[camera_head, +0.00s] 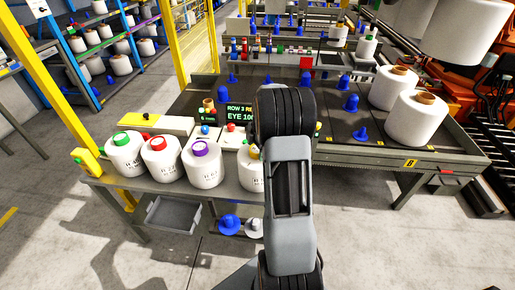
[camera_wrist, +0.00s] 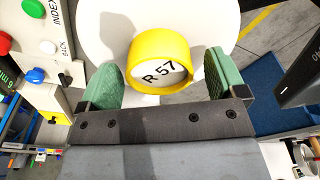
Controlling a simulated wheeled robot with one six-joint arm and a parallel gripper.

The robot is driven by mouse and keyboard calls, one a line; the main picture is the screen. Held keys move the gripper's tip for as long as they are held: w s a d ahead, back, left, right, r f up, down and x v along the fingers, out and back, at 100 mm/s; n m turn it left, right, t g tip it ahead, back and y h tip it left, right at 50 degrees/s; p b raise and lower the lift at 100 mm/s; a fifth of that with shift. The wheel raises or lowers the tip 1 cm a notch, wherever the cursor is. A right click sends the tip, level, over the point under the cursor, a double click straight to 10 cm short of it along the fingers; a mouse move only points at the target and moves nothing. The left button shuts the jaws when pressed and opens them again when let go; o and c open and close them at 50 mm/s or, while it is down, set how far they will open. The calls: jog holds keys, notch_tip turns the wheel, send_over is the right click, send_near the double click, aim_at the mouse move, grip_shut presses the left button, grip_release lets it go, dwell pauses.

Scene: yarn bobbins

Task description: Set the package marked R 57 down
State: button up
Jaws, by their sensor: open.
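The package marked R 57 (camera_wrist: 205,22) is white yarn with a yellow tube top carrying the label, upright in the wrist view. My gripper (camera_wrist: 160,76) is open there, its green-padded fingers on either side of the yellow top, with a gap on both sides. In the head view a white package with a yellow top (camera_head: 250,174) stands at the right end of a row on the bench, partly hidden by my arm. Its label cannot be read there. My gripper is hidden behind my arm in that view.
Packages with green (camera_head: 125,157), red (camera_head: 162,162) and purple (camera_head: 202,168) tops stand left of it on the bench. A control panel with buttons (camera_head: 206,131) and a screen (camera_head: 240,113) are behind. A table with white packages (camera_head: 415,120) and blue cones stands at right.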

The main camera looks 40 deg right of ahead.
jog(key=shift+r, duration=0.15)
notch_tip(320, 180, up, 11)
jog(key=d, duration=0.1)
jog(key=s+a+r+m, duration=0.2)
jog(key=a+r+m, duration=0.2)
jog(key=a, duration=0.4)
jog(key=s+a+f+m+t+h, duration=0.1)
jog(key=s+a+f+m+t, duration=0.1)
jog(key=s+a+m, duration=1)
jog(key=s+a+t, duration=0.1)
jog(key=s+a, duration=0.1)
jog(key=a, duration=0.2)
jog(key=shift+s+a+f+t, duration=0.25)
jog(key=shift+a+f+t, duration=0.05)
